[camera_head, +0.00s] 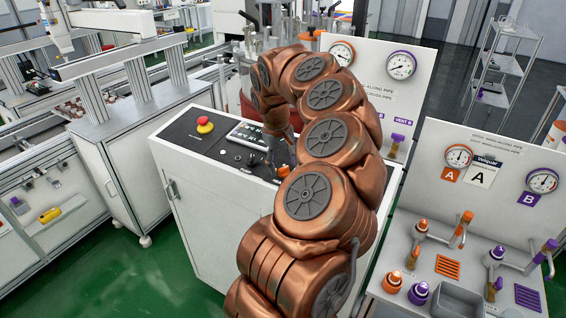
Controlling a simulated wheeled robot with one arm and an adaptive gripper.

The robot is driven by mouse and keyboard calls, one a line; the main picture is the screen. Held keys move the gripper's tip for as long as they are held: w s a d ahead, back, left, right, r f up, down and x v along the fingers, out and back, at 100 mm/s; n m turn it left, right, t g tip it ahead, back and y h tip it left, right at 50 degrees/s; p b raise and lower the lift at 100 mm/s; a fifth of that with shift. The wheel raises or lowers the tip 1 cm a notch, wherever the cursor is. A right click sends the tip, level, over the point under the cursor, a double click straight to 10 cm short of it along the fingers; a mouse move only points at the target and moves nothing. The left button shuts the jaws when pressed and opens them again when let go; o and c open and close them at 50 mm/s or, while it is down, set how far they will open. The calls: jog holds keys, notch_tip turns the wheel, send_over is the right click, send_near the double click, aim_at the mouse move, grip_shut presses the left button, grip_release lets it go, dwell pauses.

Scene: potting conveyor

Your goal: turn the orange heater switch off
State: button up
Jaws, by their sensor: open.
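A small orange knob (283,171), which looks like the heater switch, sits on the dark top panel of the white control console (178,148). Which way it is turned is too small to tell. My copper-coloured arm rises from the bottom and bends down over the console. My gripper (270,162) points down at the panel just left of the orange knob. It is open and seems to hold nothing. The fingertips are small and partly hidden, so I cannot tell whether they touch the knob.
A red emergency button (205,125) and a keypad (248,134) share the panel. On the right, a white bench (400,240) carries gauges, orange and purple valves and a grey bin (458,301). Another gauge board (375,60) stands behind my arm. Green floor shows at lower left.

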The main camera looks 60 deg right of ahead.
jog(key=shift+f, duration=0.55)
jog(key=c, duration=1.2)
